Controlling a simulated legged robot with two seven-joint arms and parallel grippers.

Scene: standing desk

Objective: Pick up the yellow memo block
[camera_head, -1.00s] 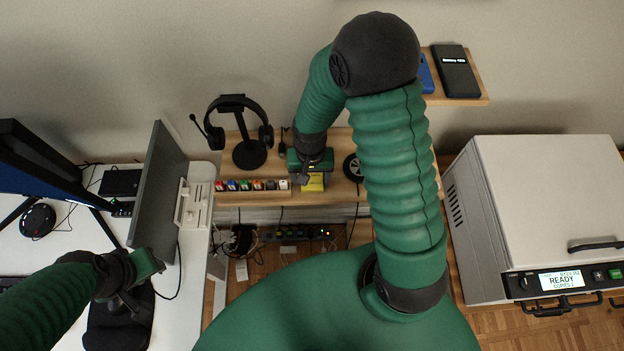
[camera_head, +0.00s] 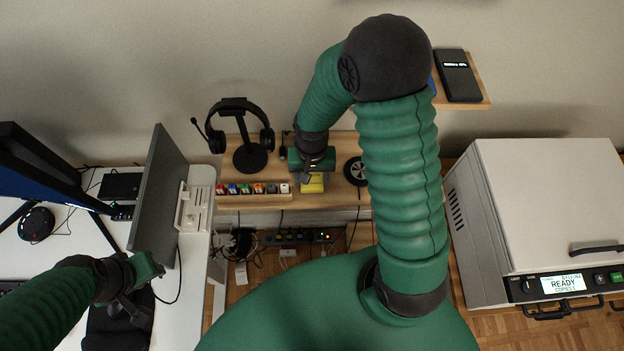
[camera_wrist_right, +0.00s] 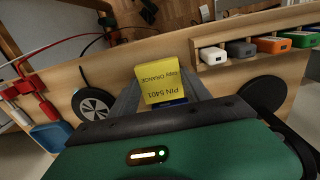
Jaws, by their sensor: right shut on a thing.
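The yellow memo block (camera_head: 313,184) is at the front of the wooden shelf in the head view, below my right gripper (camera_head: 312,174). Whether the block is clear of the shelf cannot be told. My left gripper (camera_head: 150,268) is over the white desk at the left, far from the block; its fingers are too unclear to read.
The wooden shelf (camera_head: 338,195) holds a headphone stand (camera_head: 249,157), a row of small colored blocks (camera_head: 252,188) and a black wheel-like disc (camera_head: 355,170). A grey panel (camera_head: 158,200) stands on the desk. A large beige machine (camera_head: 545,200) is at the right.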

